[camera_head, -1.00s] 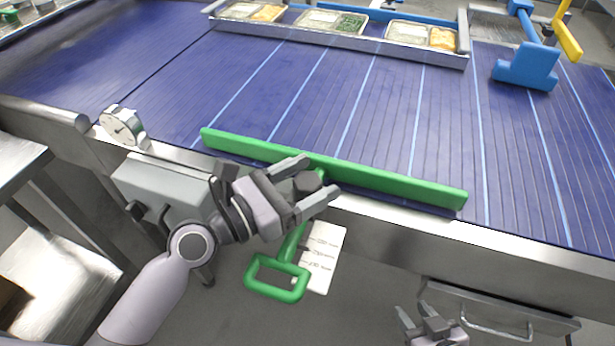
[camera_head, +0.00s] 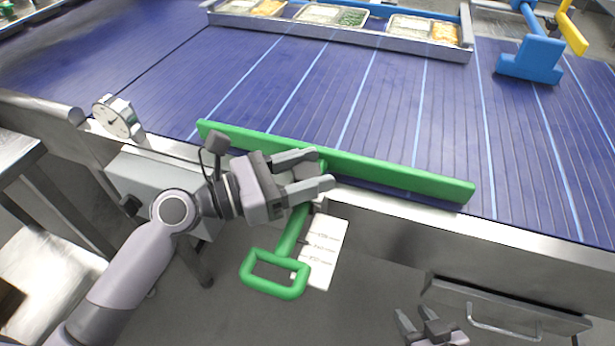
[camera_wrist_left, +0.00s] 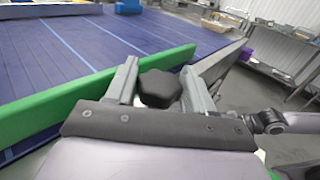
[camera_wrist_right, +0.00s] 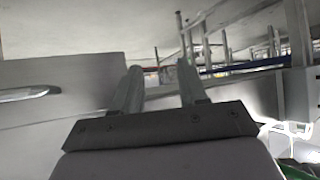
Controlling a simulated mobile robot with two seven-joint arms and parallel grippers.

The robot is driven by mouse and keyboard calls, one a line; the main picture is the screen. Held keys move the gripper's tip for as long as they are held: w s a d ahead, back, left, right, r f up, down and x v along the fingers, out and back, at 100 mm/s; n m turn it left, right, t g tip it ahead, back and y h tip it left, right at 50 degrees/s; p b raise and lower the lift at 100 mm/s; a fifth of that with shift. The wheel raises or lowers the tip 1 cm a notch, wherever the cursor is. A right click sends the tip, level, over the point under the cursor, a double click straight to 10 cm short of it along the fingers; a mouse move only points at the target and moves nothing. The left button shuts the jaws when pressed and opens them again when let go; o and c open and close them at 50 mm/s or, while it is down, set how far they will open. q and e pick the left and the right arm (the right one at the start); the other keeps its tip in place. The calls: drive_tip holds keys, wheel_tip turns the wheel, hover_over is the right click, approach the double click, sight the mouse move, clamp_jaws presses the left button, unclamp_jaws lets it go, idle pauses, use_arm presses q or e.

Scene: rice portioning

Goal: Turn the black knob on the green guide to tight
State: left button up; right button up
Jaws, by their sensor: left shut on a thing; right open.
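The green guide (camera_head: 400,180) lies as a long bar along the near edge of the blue conveyor, with a stem and a green loop handle (camera_head: 275,290) hanging over the front. The black knob (camera_wrist_left: 160,88) sits between the two fingers of my left gripper (camera_wrist_left: 162,85) in the left wrist view. My left gripper is shut on the knob; in the head view (camera_head: 318,170) its fingers hide most of the knob. My right gripper (camera_head: 422,318) is open and empty low at the front; it also shows in the right wrist view (camera_wrist_right: 160,75).
A white card with printed lines (camera_head: 325,250) hangs beside the green stem. Trays of food (camera_head: 330,14) stand at the back. A blue guide (camera_head: 532,60) is at the back right. A drawer (camera_head: 500,310) is front right.

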use_arm(q)
drive_tip(key=m+g+b, duration=0.1)
drive_tip(key=g, duration=0.1)
drive_tip(key=shift+w+f+m+g+h, duration=0.1)
drive_tip(key=shift+f+m+g+h, duration=0.05)
drive_tip(key=shift+m+g+h, duration=0.2)
drive_tip(key=m+g+b, duration=0.1)
drive_tip(key=m+g, duration=0.2)
drive_tip(key=g, duration=0.1)
drive_tip(key=shift+h, duration=0.35)
drive_tip(key=m+g, duration=0.1)
drive_tip(key=g, duration=0.2)
drive_tip(key=shift+r+m, duration=0.2)
drive_tip(key=shift+m, duration=0.15)
drive_tip(key=m+g+y+b, duration=0.1)
drive_tip(key=m+g, duration=0.1)
drive_tip(key=g, duration=0.1)
drive_tip(key=m+g+y, duration=0.2)
drive_tip(key=g, duration=0.2)
drive_tip(key=shift+m+b, duration=0.35)
drive_tip(key=shift+m, duration=0.05)
drive_tip(key=shift+g, duration=0.35)
drive_tip(key=o, duration=0.9)
drive_tip(key=shift+o, duration=0.3)
